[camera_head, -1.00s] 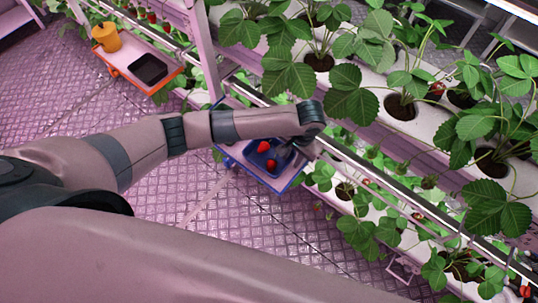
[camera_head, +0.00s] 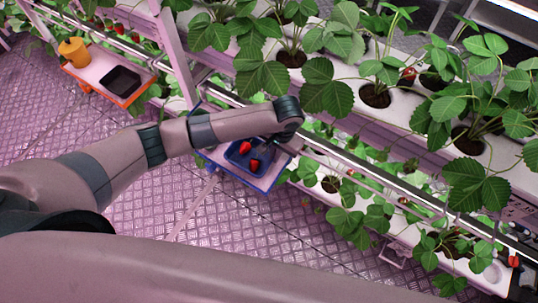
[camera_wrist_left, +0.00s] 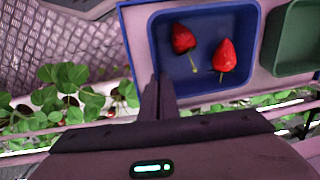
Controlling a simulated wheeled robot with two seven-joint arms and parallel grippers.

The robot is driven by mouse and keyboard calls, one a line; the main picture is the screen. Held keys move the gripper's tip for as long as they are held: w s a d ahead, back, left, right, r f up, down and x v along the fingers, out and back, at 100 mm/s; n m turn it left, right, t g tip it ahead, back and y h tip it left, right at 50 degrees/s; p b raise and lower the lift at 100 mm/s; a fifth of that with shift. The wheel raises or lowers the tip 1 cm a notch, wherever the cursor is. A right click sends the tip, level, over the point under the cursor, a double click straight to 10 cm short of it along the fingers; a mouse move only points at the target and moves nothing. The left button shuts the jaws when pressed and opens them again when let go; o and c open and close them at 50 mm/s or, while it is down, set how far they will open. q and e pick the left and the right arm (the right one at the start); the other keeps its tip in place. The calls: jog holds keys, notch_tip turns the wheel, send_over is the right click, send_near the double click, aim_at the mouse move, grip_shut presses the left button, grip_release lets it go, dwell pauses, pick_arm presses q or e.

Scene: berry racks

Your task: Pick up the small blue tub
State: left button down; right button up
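My right gripper is not in view.
A dark green tub (camera_wrist_left: 293,40) stands beside the blue tub on the tray (camera_head: 262,186). An orange-edged tray (camera_head: 100,64) with a dark tub and an orange mug (camera_head: 74,52) stands at the upper left. Plant gutters and rails run close on the right.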

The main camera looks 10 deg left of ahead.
pick_arm(q)
notch_tip(320, 180, up, 10)
jog(key=shift+f+b, duration=0.25)
jog(key=shift+b, duration=0.75)
jog(key=s+d+r+n+b, duration=0.1)
jog(key=s+r+n+b, duration=0.2)
jog(key=r, duration=1)
jog(key=s+b, duration=0.1)
jog(key=s, duration=0.2)
jog(key=shift+n, duration=0.4)
jog(key=shift+s+d, duration=0.1)
